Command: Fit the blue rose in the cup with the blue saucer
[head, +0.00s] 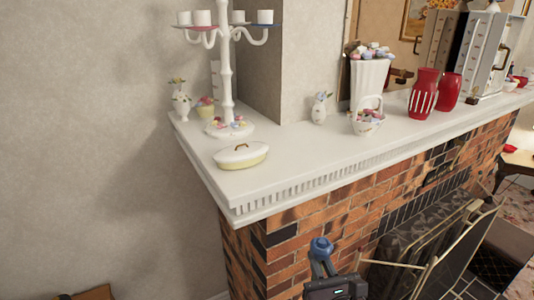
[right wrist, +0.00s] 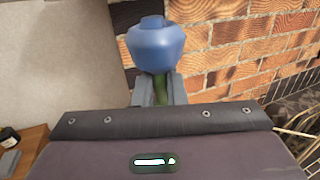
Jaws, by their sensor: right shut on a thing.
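My right gripper (head: 322,267) is at the bottom middle of the head view, in front of the bricks and below the mantel. It is shut on the green stem of the blue rose (head: 320,246), with the bloom upright above the fingers. In the right wrist view the blue rose (right wrist: 155,45) stands between the fingertips (right wrist: 157,88). The cup (head: 265,16) at the right end of a white branched stand (head: 226,75) appears to sit on a blue saucer (head: 265,24). The rose is well below and apart from it. My left gripper is not in view.
The white mantel (head: 300,160) holds an oval yellow-white dish (head: 240,155), a flower basket (head: 367,122), a white vase (head: 369,85) and red vases (head: 424,95). Other cups (head: 203,17) stand on the stand. A fireplace screen (head: 440,250) is at lower right.

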